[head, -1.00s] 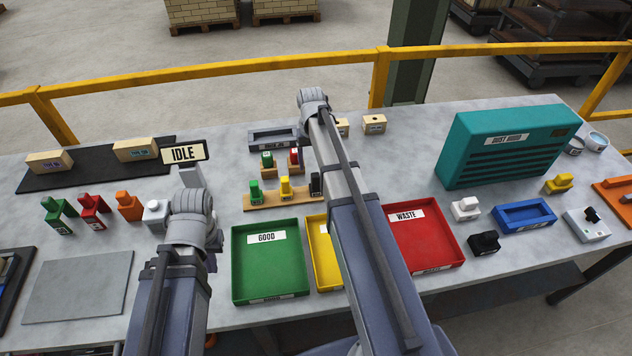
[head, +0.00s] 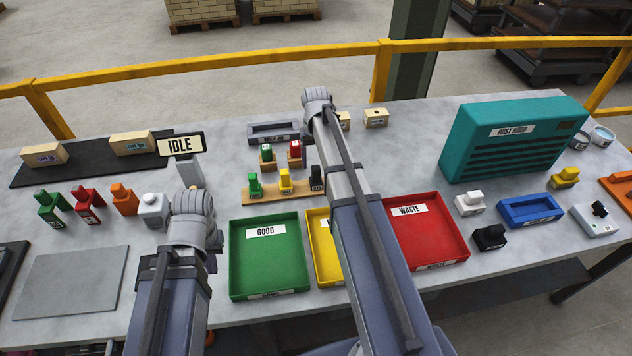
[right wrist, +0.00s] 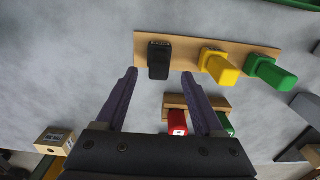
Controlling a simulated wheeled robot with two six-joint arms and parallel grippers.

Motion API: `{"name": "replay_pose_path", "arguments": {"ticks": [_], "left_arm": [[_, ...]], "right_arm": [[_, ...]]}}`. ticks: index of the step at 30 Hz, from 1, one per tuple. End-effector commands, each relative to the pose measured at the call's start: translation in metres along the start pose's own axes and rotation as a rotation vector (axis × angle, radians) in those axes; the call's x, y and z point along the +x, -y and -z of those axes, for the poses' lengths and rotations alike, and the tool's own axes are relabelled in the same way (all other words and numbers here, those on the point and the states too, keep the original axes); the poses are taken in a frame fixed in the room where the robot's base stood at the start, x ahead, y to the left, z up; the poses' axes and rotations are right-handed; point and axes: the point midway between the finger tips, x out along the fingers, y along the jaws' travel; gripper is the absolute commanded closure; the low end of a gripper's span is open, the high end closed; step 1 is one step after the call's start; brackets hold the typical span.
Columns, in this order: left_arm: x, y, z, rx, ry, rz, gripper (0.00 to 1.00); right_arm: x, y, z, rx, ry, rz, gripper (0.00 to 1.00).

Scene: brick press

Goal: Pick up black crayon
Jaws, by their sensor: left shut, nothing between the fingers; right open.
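The black crayon (head: 316,178) stands at the right end of a wooden rack (head: 268,195), partly hidden by my right arm in the head view. A yellow crayon (head: 285,181) and a green crayon (head: 254,185) stand in the same rack. In the right wrist view the black crayon (right wrist: 160,56) stands in the rack ahead, and my right gripper (right wrist: 160,76) is open with its fingertips to either side of the crayon's near end. Contact cannot be told.
A smaller rack (head: 281,164) holds a green and a red crayon close behind. Green GOOD (head: 236,262), yellow (head: 318,245) and red WASTE (head: 459,222) trays lie in front. The teal dust hood (head: 512,140) stands at the right. The IDLE sign (head: 181,145) stands by my left wrist.

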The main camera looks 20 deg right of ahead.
Motion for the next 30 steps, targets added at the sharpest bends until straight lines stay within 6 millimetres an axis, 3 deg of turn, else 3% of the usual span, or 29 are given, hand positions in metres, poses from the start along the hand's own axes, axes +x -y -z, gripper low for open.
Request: {"name": "replay_pose_path", "arguments": {"ticks": [1,7,17,30], "left_arm": [[0.012,-0.001,0.001,0.000,0.000,0.000,1.00],[0.036,-0.003,0.002,-0.001,0.000,0.000,1.00],[0.038,-0.004,0.002,-0.001,0.000,0.000,1.00],[0.038,-0.004,0.002,-0.001,0.000,0.000,1.00]], "right_arm": [[0.012,-0.001,0.000,0.000,0.000,0.000,0.30],[0.036,-0.001,0.000,0.000,0.000,0.000,0.30],[0.038,-0.001,0.000,0.000,0.000,0.000,0.30],[0.038,-0.001,0.000,0.000,0.000,0.000,0.78]]}}
